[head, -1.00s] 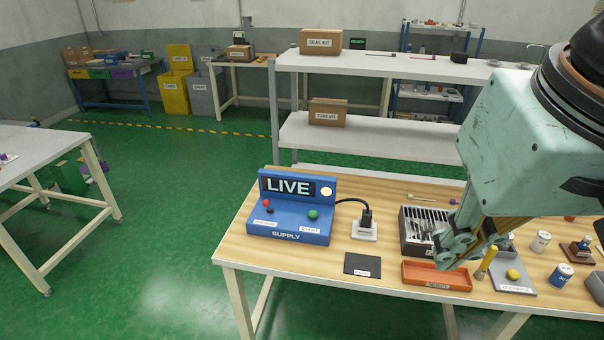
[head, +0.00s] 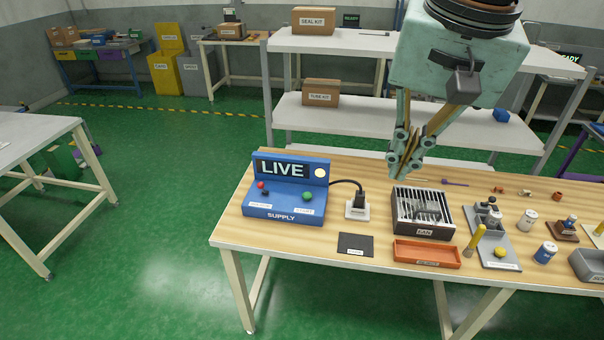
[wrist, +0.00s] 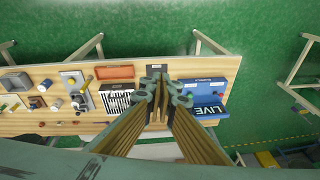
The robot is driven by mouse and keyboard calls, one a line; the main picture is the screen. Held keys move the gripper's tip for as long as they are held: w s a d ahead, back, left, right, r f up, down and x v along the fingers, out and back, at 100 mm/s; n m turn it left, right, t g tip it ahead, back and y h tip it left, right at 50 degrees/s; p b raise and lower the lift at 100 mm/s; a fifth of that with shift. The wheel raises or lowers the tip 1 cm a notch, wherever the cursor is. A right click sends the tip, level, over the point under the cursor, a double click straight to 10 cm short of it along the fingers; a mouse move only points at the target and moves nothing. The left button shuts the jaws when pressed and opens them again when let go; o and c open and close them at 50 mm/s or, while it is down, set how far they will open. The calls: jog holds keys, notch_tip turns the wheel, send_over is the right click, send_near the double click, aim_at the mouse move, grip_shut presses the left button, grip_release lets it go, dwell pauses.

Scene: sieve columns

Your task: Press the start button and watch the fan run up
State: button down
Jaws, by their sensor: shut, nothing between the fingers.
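The blue supply box (head: 285,211) stands at the left of the wooden bench, and its display (head: 282,169) reads LIVE. The green start button (head: 307,196) is on its sloped front, at the right. A red-topped control (head: 261,185) sits at the left. The fan (head: 424,229) is a dark box with a pale slatted top, right of the supply; whether it turns cannot be told. In the wrist view the supply box (wrist: 205,88) lies right of my gripper (wrist: 158,86).
A black cable runs from the supply to a plug in a white socket (head: 357,210). A dark mat (head: 356,244) and an orange tray (head: 427,254) lie at the front edge. Cans and small fixtures stand to the right. A white shelf (head: 345,119) stands behind the bench.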

jog(key=w+a+f+m+p, duration=0.1)
jog(key=w+a+m+p, duration=0.2)
jog(key=w, duration=1)
jog(key=m+g+p, duration=0.3)
jog(key=m+p, duration=0.3)
jog(key=m, duration=0.7)
send_over(306, 194)
notch_tip(306, 194, down, 25)
jog(key=shift+f, duration=0.2)
jog(key=shift+f, duration=0.15)
jog(key=shift+f+p, duration=0.35)
jog(key=shift+f, duration=6.5)
jog(key=shift+f, duration=0.1)
